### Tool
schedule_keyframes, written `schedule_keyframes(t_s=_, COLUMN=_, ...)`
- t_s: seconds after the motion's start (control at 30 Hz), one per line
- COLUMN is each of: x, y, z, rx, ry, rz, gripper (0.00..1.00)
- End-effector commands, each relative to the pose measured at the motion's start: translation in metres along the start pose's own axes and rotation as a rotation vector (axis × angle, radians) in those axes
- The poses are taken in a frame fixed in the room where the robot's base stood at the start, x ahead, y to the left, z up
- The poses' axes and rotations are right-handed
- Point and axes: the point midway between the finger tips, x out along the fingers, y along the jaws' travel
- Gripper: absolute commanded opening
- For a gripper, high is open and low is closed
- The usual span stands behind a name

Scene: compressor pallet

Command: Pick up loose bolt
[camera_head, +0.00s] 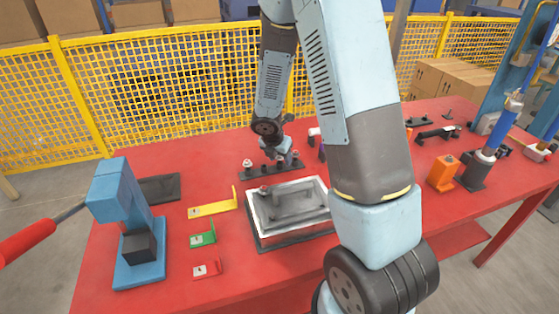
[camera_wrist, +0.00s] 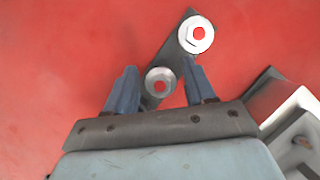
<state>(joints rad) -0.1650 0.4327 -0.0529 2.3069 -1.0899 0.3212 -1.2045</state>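A dark bar (camera_head: 256,175) on the red table carries several small upright pieces with light tops that look like bolts. My gripper (camera_head: 276,154) is low above this bar in the head view. In the wrist view my gripper (camera_wrist: 160,74) is open, with two blue fingers apart. A round grey bolt head (camera_wrist: 160,83) with a red centre lies between the fingers, with space on both sides. A second piece, a pale hexagonal one (camera_wrist: 196,34), sits at the bar's far end, beyond the fingertips. I cannot tell which piece is the loose bolt.
A metal tray (camera_head: 318,232) with a grey casting stands just in front of the bar. Yellow (camera_head: 213,208), green (camera_head: 202,239) and red (camera_head: 206,270) brackets and a blue press (camera_head: 158,262) are at left. A yellow fence (camera_head: 170,95) stands behind.

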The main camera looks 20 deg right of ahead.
Motion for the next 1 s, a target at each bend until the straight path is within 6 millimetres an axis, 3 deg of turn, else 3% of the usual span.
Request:
schedule_keyframes(t_s=0.47, x=0.000, y=0.000, z=0.000, rx=0.001, ry=0.000, rz=0.000, gripper=0.08)
schedule_keyframes(t_s=0.77, x=-0.002, y=0.000, z=0.001, rx=0.002, ry=-0.001, rz=0.000, gripper=0.06)
schedule_keyframes(t_s=1.0, x=-0.023, y=0.000, z=0.011, rx=0.006, ry=-0.003, rz=0.003, gripper=0.06)
